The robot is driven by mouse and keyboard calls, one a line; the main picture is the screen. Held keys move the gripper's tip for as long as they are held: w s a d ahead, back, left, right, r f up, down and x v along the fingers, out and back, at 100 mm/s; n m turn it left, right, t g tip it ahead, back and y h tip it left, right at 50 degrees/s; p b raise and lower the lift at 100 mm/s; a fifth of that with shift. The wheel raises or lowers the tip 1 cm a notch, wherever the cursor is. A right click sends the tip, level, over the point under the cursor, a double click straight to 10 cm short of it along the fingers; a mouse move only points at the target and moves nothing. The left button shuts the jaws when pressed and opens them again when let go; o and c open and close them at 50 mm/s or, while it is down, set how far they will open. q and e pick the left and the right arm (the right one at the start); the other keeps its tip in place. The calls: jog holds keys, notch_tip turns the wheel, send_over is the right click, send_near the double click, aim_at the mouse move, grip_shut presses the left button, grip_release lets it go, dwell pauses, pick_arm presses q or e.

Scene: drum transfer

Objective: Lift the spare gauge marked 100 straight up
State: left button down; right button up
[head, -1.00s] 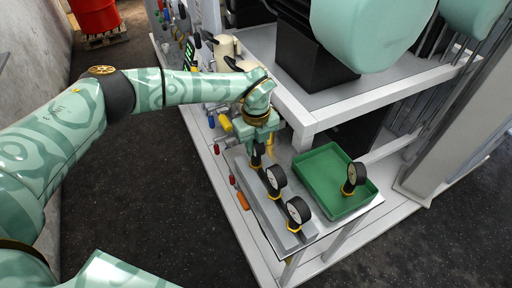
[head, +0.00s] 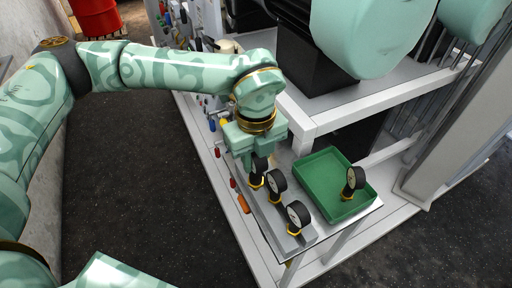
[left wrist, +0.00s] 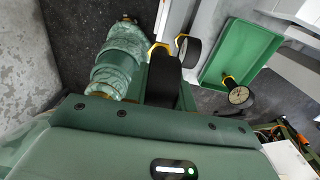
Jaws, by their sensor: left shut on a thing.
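My left gripper (head: 257,158) points down at the far end of the grey rail (head: 268,213) and is shut on a black gauge (head: 258,170) with a yellow nut below it. The held gauge also shows in the left wrist view (left wrist: 162,77), dark and side-on. I cannot read its marking or tell how much clearance lies under it. A second gauge (head: 277,181) and a third gauge (head: 298,214) stand on the rail in front of it. Another gauge (head: 354,180), white-faced, is upright in the green tray (head: 312,176). My right gripper is out of view.
The green tray sits just right of the rail and is otherwise empty. A white frame with a shelf (head: 375,100) rises behind. Several coloured handles line the left ledge, one of them orange (head: 243,204). A red drum (head: 96,16) stands far back left.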

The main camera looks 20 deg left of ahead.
aim_at(255, 184)
pick_arm(q)
jog(key=shift+s+d+r, duration=0.1)
jog(key=shift+s, duration=0.45)
jog(key=shift+f+b, duration=0.4)
jog(key=shift+b, duration=0.1)
jog(key=shift+f+b, duration=2.15)
jog(key=shift+f, duration=0.7)
jog(key=shift+r, duration=0.1)
